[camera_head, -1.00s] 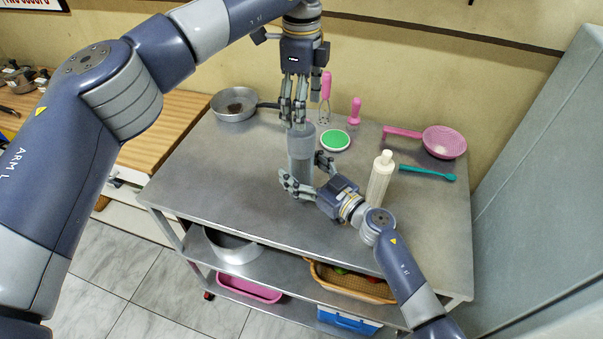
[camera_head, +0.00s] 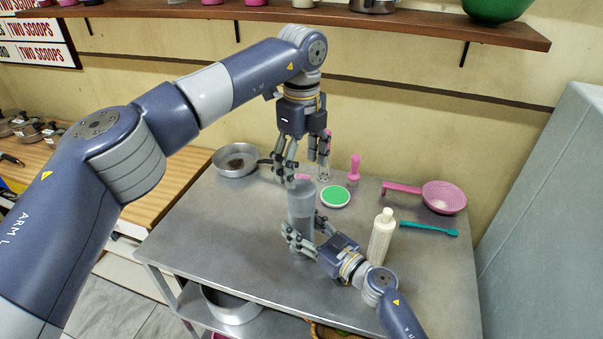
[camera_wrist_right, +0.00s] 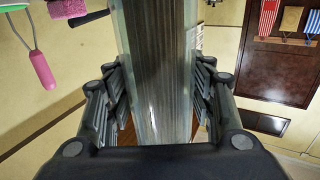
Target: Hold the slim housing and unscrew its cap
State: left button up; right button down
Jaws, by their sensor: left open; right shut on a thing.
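The slim housing (camera_head: 301,209) is a grey, partly see-through upright cylinder on the metal table. My right gripper (camera_head: 303,236) is shut around its lower part from the front right. In the right wrist view the housing (camera_wrist_right: 155,70) runs between the fingers as a ribbed, clear tube. My left gripper (camera_head: 302,165) is open, pointing down just above the housing's top. The cap is hard to tell apart from the grey top end.
A white bottle-like cylinder (camera_head: 381,238) stands close right of my right gripper. The table's front left is clear.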

aim_at(301, 187)
pick_arm(q)
jog(key=m, duration=0.3)
jog(key=shift+m, duration=0.4)
jog(key=m, duration=1)
jog(key=shift+m, duration=0.4)
jog(key=m, duration=0.5)
jog(key=shift+m, duration=0.3)
jog(key=m, duration=1.9)
jog(key=shift+f+m, duration=0.25)
jog(key=shift+m, duration=0.25)
notch_tip(301, 187, down, 8)
jog(key=shift+r, duration=0.25)
jog(key=shift+c, duration=0.2)
